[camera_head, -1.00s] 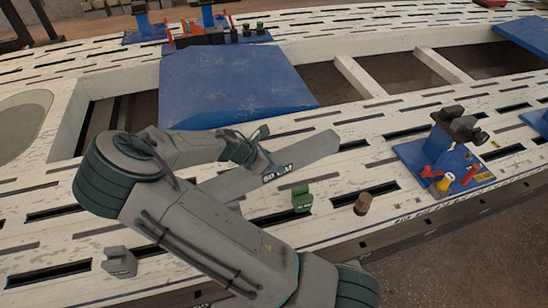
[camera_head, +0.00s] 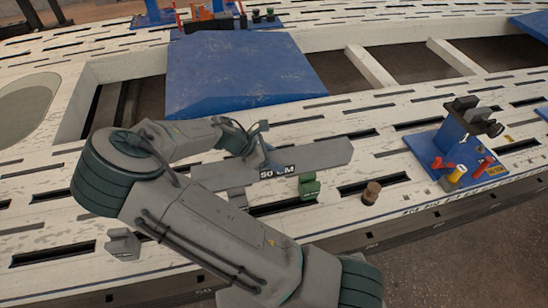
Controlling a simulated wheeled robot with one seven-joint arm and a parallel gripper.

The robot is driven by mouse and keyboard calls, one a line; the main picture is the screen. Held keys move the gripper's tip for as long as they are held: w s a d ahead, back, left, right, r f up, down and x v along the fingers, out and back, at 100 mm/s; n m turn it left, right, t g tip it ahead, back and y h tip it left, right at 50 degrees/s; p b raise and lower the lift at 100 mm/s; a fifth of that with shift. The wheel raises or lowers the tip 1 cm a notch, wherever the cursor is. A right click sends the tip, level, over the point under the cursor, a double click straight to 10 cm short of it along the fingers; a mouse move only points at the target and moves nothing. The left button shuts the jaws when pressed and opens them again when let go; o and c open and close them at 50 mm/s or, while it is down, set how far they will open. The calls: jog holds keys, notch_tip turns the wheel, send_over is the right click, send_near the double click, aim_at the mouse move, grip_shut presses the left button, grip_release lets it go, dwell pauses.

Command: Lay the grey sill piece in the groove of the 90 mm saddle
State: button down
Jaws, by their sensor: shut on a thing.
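My gripper (camera_head: 264,160) is shut on the long flat grey sill piece (camera_head: 315,163), which carries a dark label reading about "50 CM". The piece lies nearly level across the picture, above or on the white slotted bench (camera_head: 90,222); I cannot tell whether it touches anything. Below its left part a grey block (camera_head: 238,198) shows, partly hidden by my arm. A small green block (camera_head: 309,187) stands just below the bar's middle. Another small grey notched block (camera_head: 123,243) stands at front left. No 90 mm marking is readable, so I cannot tell which is that saddle.
A brown round peg (camera_head: 371,192) stands right of the green block. A blue stand with a dark clamp (camera_head: 466,117) and red and yellow handles is at right. A blue plate (camera_head: 235,75) lies behind my gripper. Openings (camera_head: 330,80) and slots break the bench top.

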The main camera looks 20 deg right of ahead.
aim_at(241, 164)
jog(key=shift+r+p, duration=0.3)
jog(key=shift+p, duration=0.15)
jog(key=shift+f+b, duration=1.75)
jog(key=shift+f, duration=2.7)
jog(key=shift+c, duration=2.3)
grip_release()
jog(key=shift+a+f, duration=0.1)
jog(key=shift+f, duration=0.05)
jog(key=p+v, duration=0.2)
jog(key=v, duration=1.2)
jog(key=shift+p, duration=0.4)
